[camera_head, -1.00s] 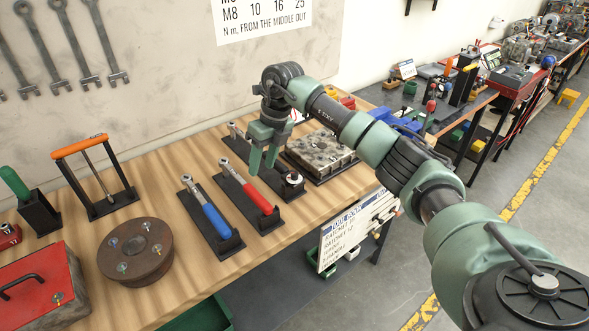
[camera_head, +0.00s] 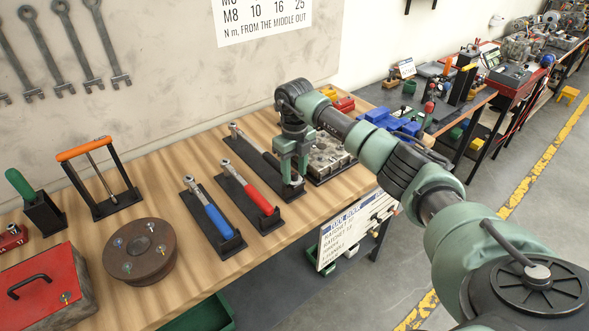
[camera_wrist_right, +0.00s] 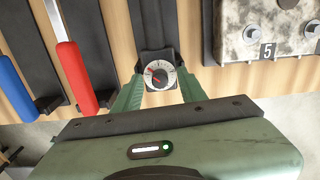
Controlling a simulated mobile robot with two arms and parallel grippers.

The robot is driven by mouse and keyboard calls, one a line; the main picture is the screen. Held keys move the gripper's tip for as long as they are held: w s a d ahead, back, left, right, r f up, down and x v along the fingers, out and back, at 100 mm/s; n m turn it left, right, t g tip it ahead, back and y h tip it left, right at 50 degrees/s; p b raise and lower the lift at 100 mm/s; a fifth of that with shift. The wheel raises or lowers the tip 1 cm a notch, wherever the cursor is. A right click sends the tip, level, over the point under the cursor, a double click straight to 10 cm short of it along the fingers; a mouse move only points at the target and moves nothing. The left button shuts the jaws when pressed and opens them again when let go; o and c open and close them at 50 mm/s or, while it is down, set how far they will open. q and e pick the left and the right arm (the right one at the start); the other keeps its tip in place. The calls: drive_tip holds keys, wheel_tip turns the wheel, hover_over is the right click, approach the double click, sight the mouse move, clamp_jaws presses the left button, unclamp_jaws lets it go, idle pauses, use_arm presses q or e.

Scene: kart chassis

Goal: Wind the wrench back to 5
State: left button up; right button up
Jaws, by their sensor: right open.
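The wrench with the dial lies in a black stand, beside the red-handled and blue-handled wrenches. Its round white dial (camera_wrist_right: 160,76) shows in the right wrist view, with red marks and a dark hub; the numbers are too small to read. In the head view the dial end (camera_head: 295,187) is partly hidden under my right gripper (camera_head: 293,174). My right gripper (camera_wrist_right: 161,92) is open, its green fingers on either side of the dial with gaps visible. I cannot tell whether they are level with it. My left gripper is not in view.
The red-handled wrench (camera_head: 258,198) and blue-handled wrench (camera_head: 213,217) lie to the left. A grey metal block (camera_head: 330,157) stands close on the right; its "5" label (camera_wrist_right: 267,51) shows in the wrist view. A brown round flange (camera_head: 140,254) sits further left.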

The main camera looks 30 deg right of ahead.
clamp_jaws()
drive_tip(key=n+b, duration=0.2)
drive_tip(key=n, duration=0.1)
drive_tip(key=shift+f, duration=0.1)
drive_tip(key=n+b, duration=0.2)
drive_tip(key=n, duration=0.2)
drive_tip(key=shift+n, duration=0.3)
drive_tip(key=n+b, duration=0.1)
drive_tip(key=n, duration=0.5)
drive_tip(key=shift+b, duration=0.3)
drive_tip(key=n, duration=0.6)
drive_tip(key=shift+b, duration=0.4)
drive_tip(key=shift+n, duration=0.4)
